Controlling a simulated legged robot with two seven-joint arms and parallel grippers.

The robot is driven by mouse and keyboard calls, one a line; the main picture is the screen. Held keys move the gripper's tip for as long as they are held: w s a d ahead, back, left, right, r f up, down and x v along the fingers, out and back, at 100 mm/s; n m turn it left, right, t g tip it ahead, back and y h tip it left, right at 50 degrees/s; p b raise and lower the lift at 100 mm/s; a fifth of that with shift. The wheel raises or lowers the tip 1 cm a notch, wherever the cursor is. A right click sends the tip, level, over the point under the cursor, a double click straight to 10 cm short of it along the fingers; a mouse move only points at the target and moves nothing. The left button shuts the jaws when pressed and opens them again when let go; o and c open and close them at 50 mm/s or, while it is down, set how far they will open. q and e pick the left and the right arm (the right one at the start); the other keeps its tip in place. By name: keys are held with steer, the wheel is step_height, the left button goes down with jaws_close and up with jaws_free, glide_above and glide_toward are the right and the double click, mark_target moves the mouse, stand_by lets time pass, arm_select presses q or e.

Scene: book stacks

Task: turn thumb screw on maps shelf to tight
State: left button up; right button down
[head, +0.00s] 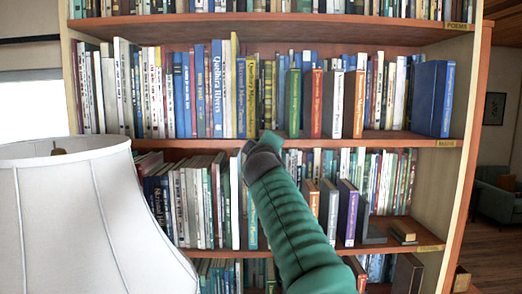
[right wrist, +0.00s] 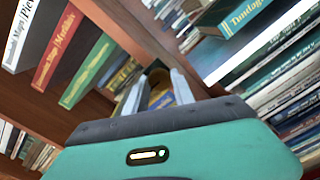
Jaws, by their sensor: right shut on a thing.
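The maps shelf (head: 340,136) is the middle wooden board, with a yellow label (head: 446,143) at its right end. My right gripper (head: 258,147) reaches up to the front edge of this board, left of its middle. In the right wrist view my right gripper (right wrist: 157,85) has its two grey fingers close together on a small dark, rounded thing (right wrist: 155,70), which I take to be the thumb screw. The fingers hide most of it, and its turn position cannot be made out. In the head view the gripper hides it. My left gripper is not in view.
A white lampshade (head: 85,215) stands close at the left front. Books fill the shelves above and below; a blue and yellow upright book (head: 241,95) stands just above my gripper. Small boxes (head: 403,232) lie at the right on the lower shelf. Open floor shows at far right.

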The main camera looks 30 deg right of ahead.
steer(key=shift+w+f, duration=0.1)
steer(key=shift+f, duration=0.25)
steer(key=c, duration=1.2)
jaws_free()
steer(key=shift+o, duration=0.7)
steer(key=shift+d+r, duration=0.1)
steer(key=shift+d, duration=0.05)
steer(key=b+v, duration=1)
steer(key=v, duration=0.6)
steer(key=shift+a, duration=0.3)
